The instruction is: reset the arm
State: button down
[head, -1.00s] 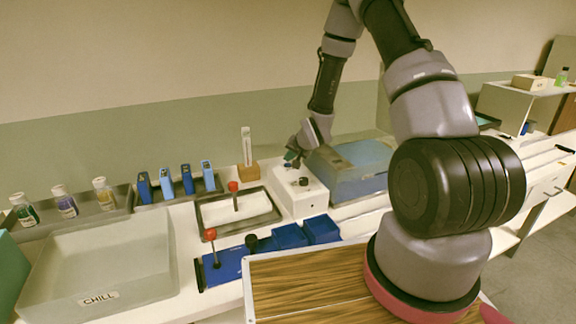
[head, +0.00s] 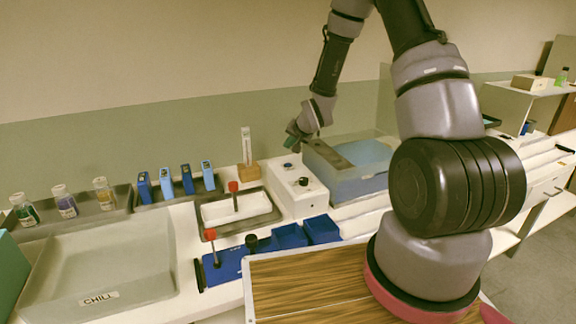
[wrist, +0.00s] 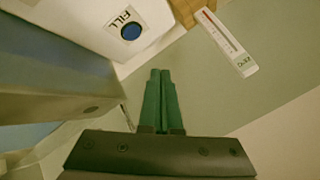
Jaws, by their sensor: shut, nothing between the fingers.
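My gripper (head: 294,144) is above the back of the white box (head: 298,189) with the dark knob, clear of it. In the wrist view its two green fingers (wrist: 161,88) are shut together with nothing between them. The wrist view also shows a white surface with a blue button (wrist: 131,31) labelled FILL, and a white strip gauge (wrist: 227,41) on the right.
A clear-walled blue tank (head: 350,165) stands right of the white box.

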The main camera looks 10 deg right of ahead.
jog(key=shift+r, duration=0.15)
jog(key=s+d+r+h, duration=0.15)
jog(key=s+r, duration=0.25)
jog(key=r, duration=0.4)
jog(key=s+d+r, duration=0.2)
jog(key=s+r, duration=0.2)
jog(key=r, duration=0.3)
jog(key=s+d+r+h, duration=0.1)
jog(key=s+d+r, duration=0.15)
jog(key=r, duration=0.55)
jog(key=s+r+y, duration=0.1)
jog(key=s+r, duration=0.4)
jog(key=s, duration=0.7)
jog(key=s+r+n+g+y, duration=0.1)
jog(key=s+r, duration=0.4)
jog(key=s, duration=0.7)
jog(key=shift+s+a+r+n+g, duration=0.15)
jog(key=shift+s+r+n+g, duration=0.05)
jog(key=shift+r+n+g, duration=0.15)
